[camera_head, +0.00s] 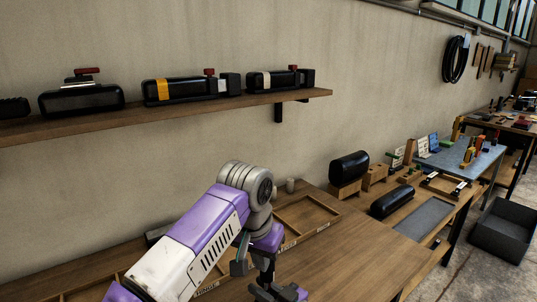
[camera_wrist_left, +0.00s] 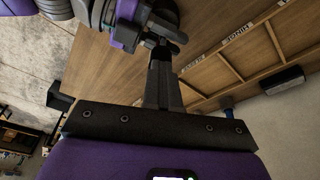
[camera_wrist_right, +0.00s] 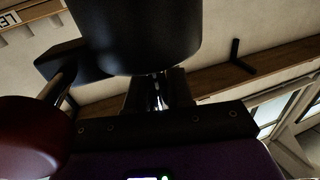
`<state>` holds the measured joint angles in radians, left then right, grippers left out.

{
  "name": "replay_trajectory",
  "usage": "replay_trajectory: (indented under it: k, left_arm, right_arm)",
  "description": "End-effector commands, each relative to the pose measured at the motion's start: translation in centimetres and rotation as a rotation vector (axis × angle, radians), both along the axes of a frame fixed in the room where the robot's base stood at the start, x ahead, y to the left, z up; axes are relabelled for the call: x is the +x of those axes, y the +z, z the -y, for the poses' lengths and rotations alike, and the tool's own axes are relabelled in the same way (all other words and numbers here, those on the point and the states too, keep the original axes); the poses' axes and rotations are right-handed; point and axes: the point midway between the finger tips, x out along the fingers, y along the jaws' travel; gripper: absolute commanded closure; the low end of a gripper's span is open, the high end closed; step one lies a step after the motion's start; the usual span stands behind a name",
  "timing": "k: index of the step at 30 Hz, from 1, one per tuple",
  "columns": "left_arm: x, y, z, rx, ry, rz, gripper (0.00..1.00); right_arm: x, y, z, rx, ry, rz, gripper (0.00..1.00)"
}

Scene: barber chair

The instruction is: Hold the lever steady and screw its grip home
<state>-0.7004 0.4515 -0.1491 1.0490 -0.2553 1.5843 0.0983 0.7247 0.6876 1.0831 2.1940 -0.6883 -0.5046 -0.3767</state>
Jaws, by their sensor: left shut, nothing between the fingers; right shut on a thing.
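In the right wrist view, my right gripper (camera_wrist_right: 157,90) is shut on a large smooth black part (camera_wrist_right: 137,35), which hides its fingertips. A thin metal rod (camera_wrist_right: 53,88) runs at the left of this part to a dark red rounded grip (camera_wrist_right: 30,138). I cannot tell how far the grip sits on the rod. In the left wrist view, my left gripper (camera_wrist_left: 160,50) is shut and empty, its fingers pointing towards a dark and purple part of my other arm. In the head view my purple arm bends down over the bench; neither lever nor held part can be made out there.
A wooden bench (camera_head: 365,265) with labelled trays (camera_head: 310,214) lies below. Black rounded parts (camera_head: 349,167) sit at its right. A wall shelf (camera_head: 180,116) carries several black units with red knobs. A grey bin (camera_head: 503,232) stands on the floor.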

Motion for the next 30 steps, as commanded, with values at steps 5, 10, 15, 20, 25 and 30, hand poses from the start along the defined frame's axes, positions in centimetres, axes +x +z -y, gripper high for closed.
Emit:
replay_trajectory:
  k: [5, 10, 15, 20, 25, 30]
  left_arm:
    - [0.3, 0.0, -0.4, 0.0, 0.004, 0.003, 1.0]
    - [0.4, -0.1, -0.8, 0.002, 0.006, 0.004, 1.0]
    - [0.6, -0.1, -1.0, 0.003, 0.006, 0.004, 1.0]
    - [0.6, -0.2, -1.0, 0.004, 0.008, 0.003, 1.0]
    - [0.6, -0.2, -1.1, 0.006, 0.009, 0.002, 1.0]
    - [0.1, -0.2, -1.3, 0.005, 0.008, 0.001, 1.0]
  right_arm:
    - [-0.1, -0.1, -0.1, -0.005, 0.005, 0.003, 1.0]
    - [-0.2, -0.1, -0.1, -0.004, 0.005, 0.002, 1.0]
    - [-0.2, -0.1, -0.1, -0.004, 0.006, 0.002, 1.0]
    - [-0.2, -0.1, -0.2, -0.004, 0.006, 0.002, 1.0]
    - [-0.2, -0.1, -0.2, -0.004, 0.007, 0.002, 1.0]
    - [-0.2, -0.1, -0.2, -0.003, 0.006, 0.001, 1.0]
